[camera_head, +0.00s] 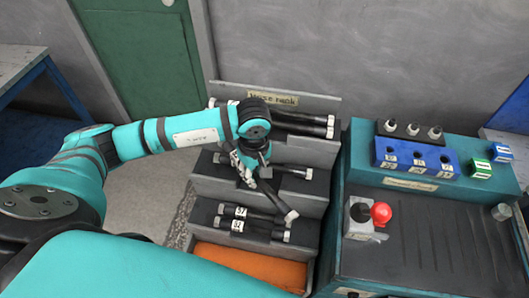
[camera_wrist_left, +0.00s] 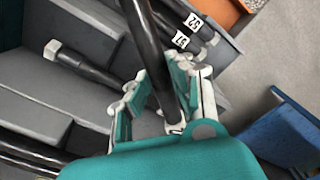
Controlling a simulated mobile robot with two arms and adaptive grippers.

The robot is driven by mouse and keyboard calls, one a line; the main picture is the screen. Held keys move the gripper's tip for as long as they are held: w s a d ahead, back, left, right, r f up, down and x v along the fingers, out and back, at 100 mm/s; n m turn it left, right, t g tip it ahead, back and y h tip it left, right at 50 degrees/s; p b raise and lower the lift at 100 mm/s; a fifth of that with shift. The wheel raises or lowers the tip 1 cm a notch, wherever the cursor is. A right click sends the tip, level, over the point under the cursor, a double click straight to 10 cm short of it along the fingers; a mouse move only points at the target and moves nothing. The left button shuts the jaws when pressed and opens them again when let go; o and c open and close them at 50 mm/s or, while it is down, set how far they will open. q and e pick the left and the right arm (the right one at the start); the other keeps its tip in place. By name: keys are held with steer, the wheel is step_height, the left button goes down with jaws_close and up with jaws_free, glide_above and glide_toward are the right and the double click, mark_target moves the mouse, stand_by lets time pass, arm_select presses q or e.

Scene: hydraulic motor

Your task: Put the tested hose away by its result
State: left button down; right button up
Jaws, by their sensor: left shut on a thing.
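My left gripper (camera_head: 248,168) is shut on a black hose (camera_head: 273,197) over the middle of the hose rack (camera_head: 315,203). The hose slants down to the right and ends in a pale fitting. In the left wrist view the same hose (camera_wrist_left: 158,65) runs between the two fingers (camera_wrist_left: 166,108). A hose (camera_head: 285,170) lies on the middle tier behind the gripper. Several hoses (camera_head: 300,120) lie on the top tier. Two hoses with white number tags (camera_head: 238,219) lie on the lower tier. My right gripper is not in view.
An orange-lined tray (camera_head: 250,262) is at the rack's foot. The dark bench top in front is mostly clear.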

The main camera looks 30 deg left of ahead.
arm_select(q)
steer(key=w+a+r+n, duration=0.1)
steer(key=w+r+n, duration=0.1)
steer(key=w+n, duration=0.35)
steer(key=f+b, duration=0.1)
steer(key=f, duration=0.1)
steer(key=f+n+b, duration=0.1)
steer(key=f+b, duration=0.1)
steer(key=f, duration=0.1)
steer(key=s+f+n+b, duration=0.1)
steer(key=f, duration=0.1)
steer(key=shift+a+f+b, duration=0.1)
steer(key=shift+f+b, duration=0.05)
steer(key=shift+b, duration=0.15)
steer(key=shift+f+b, duration=0.5)
steer(key=shift+f, duration=0.15)
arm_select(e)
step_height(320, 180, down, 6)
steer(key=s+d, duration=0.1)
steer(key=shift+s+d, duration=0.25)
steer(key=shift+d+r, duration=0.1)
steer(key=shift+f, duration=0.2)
arm_select(q)
steer(key=shift+b, duration=0.3)
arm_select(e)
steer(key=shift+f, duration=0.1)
